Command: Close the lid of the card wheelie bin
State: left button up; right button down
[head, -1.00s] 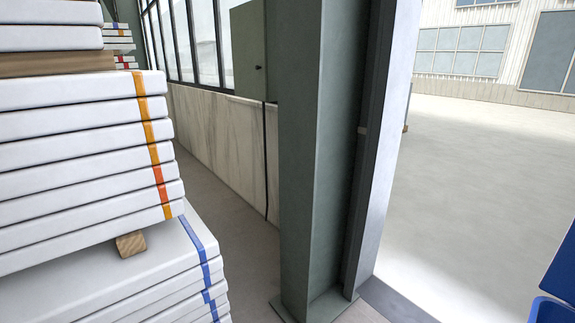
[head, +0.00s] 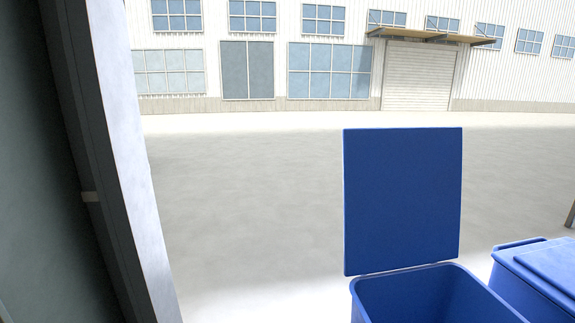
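A blue wheelie bin (head: 425,294) stands at the lower right of the head view, cut off by the bottom edge. Its flat blue lid (head: 403,200) stands upright at the bin's far side, so the bin is open. I see no label that tells whether it is the card bin. A second blue bin (head: 535,285) stands to its right with its lid down, cut off by the right edge. Neither of my grippers is in view.
Open paved ground (head: 250,190) lies beyond the bins, clear up to a white building (head: 290,60) with windows and a roller door.

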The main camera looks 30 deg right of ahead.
aim_at(402, 186)
jog(key=i+l+z, duration=0.1)
jog(key=i+z, duration=0.35)
jog(key=i+j+z, duration=0.15)
jog(key=i+z, duration=0.35)
jog(key=i, duration=0.1)
